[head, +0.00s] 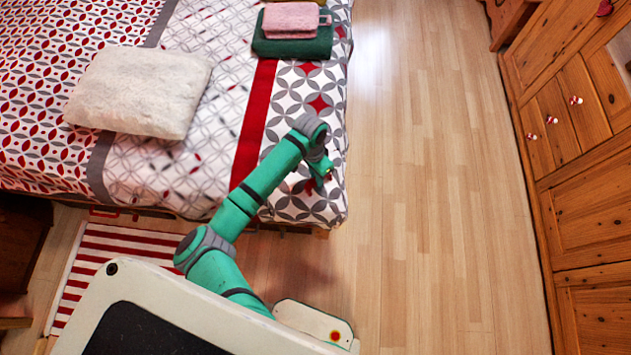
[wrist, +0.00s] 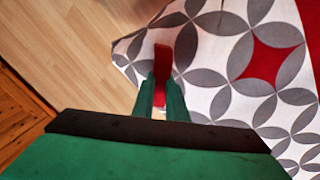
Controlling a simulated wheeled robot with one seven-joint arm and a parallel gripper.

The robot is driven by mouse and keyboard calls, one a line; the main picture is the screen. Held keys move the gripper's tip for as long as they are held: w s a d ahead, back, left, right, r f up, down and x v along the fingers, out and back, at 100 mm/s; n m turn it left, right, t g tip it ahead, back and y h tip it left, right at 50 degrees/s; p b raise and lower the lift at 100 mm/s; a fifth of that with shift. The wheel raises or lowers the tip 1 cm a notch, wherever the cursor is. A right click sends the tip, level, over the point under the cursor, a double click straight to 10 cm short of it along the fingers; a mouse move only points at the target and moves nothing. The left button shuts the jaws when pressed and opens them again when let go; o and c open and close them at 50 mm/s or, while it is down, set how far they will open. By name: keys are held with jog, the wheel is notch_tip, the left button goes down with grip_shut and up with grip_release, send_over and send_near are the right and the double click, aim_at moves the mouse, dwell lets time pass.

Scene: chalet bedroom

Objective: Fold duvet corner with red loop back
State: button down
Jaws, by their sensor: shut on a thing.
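The duvet (head: 290,208) lies on the bed with a white, grey and red circle pattern and a broad red stripe. Its near right corner lies flat at the bed's end in the head view. In the wrist view the duvet (wrist: 215,55) fills the right side. The red loop (wrist: 162,62) stands at the duvet's edge, between my gripper's fingertips. My gripper (wrist: 161,88) is shut on the red loop. In the head view my gripper (head: 322,180) is over the duvet close to that corner, and the loop is hard to make out.
A fluffy cream cushion (head: 140,92) lies on the duvet to the left. Folded green and pink towels (head: 290,30) lie farther back. Open wood floor (head: 430,180) runs right of the bed to a wooden wardrobe (head: 580,200). A striped rug (head: 100,255) lies in front.

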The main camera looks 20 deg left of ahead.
jog(key=shift+w+a+r, duration=0.15)
jog(key=shift+a+r, duration=0.05)
jog(key=shift+a, duration=0.05)
jog(key=shift+w+a+r+g+h, duration=0.4)
jog(key=shift+a+r+g+h, duration=0.1)
jog(key=shift+a+r+h, duration=0.25)
jog(key=shift+a, duration=0.1)
jog(key=c, duration=2.5)
grip_release()
jog(key=shift+w+a+r+h, duration=0.15)
jog(key=shift+w+a+h, duration=0.2)
jog(key=shift+a+h, duration=0.15)
jog(key=shift+w+a+r+g+h, duration=0.15)
jog(key=shift+a+g+h, duration=0.1)
jog(key=shift+a+g, duration=0.15)
grip_shut()
jog(key=shift+w+a+r+g+h, duration=0.15)
jog(key=shift+w+a+g+h, duration=0.1)
jog(key=shift+a+h, duration=0.15)
jog(key=shift+w+a+r+g+h, duration=0.15)
jog(key=shift+w+a+h, duration=0.15)
jog(key=shift+a, duration=0.2)
